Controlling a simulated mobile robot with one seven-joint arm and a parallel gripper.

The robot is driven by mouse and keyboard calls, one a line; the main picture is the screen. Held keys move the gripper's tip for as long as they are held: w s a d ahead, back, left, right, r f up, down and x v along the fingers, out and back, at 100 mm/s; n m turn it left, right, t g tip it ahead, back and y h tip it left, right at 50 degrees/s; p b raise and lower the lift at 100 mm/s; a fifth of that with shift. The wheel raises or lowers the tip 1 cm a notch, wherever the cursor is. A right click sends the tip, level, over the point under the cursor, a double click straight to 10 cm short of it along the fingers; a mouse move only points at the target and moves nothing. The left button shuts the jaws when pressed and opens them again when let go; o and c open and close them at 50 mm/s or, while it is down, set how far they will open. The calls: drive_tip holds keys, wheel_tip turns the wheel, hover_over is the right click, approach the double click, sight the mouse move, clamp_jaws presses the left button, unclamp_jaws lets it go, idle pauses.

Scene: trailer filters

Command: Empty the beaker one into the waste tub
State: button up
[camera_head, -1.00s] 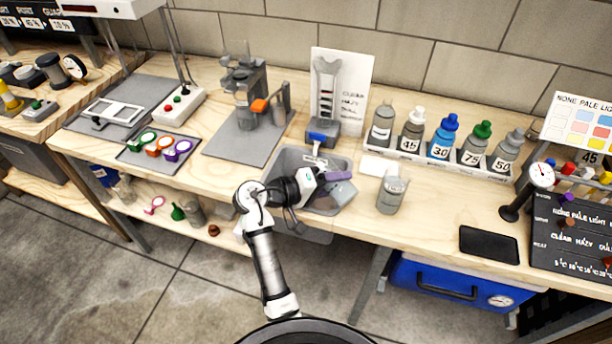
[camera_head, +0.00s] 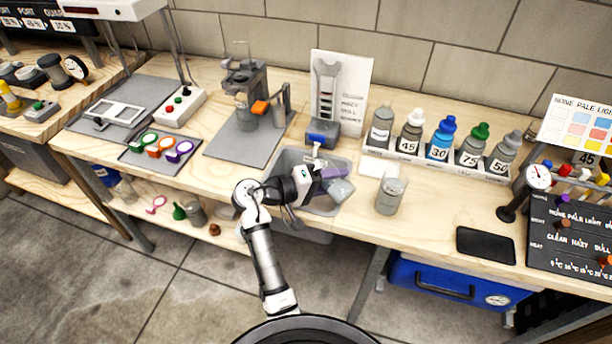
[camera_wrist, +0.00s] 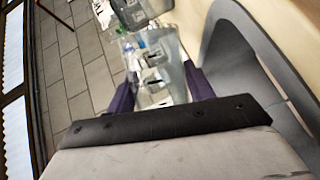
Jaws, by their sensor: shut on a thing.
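My gripper (camera_head: 332,174) has purple fingers and is shut on a clear beaker (camera_head: 341,190), which I take to be beaker one. The beaker is tilted and held over the right part of the grey waste tub (camera_head: 285,163), which is set in the bench. In the wrist view, the beaker (camera_wrist: 158,72) shows between the purple fingers (camera_wrist: 160,90), with a pale label on it. The tub wall (camera_wrist: 248,50) curves along the right there. I cannot tell how much liquid is in the beaker.
A grey lidded container (camera_head: 390,195) stands on the bench just right of the tub. Several labelled bottles stand in a white rack (camera_head: 430,163) behind it. A blue-topped device (camera_head: 322,133) stands behind the tub. A black pad (camera_head: 486,244) lies at front right.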

sight(321, 168)
drive_tip(key=shift+w+a+r+n+p, duration=0.3)
drive_tip(key=shift+p, duration=0.35)
drive_tip(key=shift+w+a+f+n+h+p, duration=0.15)
drive_tip(key=shift+f+n+h+p, duration=0.1)
drive_tip(key=shift+n+h+p, duration=0.4)
idle(1.5)
drive_tip(key=shift+w+a+r+n+p, duration=0.2)
drive_tip(key=shift+r+n+p, duration=0.3)
drive_tip(key=shift+n+p, duration=0.45)
idle(0.4)
drive_tip(key=shift+w+a+r+n+h, duration=0.2)
drive_tip(key=shift+r+n+h, duration=0.2)
drive_tip(key=shift+n+h, duration=0.2)
idle(0.7)
drive_tip(key=shift+w+a+f+n+t+h, duration=0.25)
drive_tip(key=shift+w+f+n+t, duration=0.1)
drive_tip(key=shift+n, duration=0.45)
idle(0.7)
drive_tip(key=shift+w+a+r+n, duration=0.2)
drive_tip(key=shift+r+n, duration=0.05)
drive_tip(key=shift+n, duration=0.45)
idle(0.3)
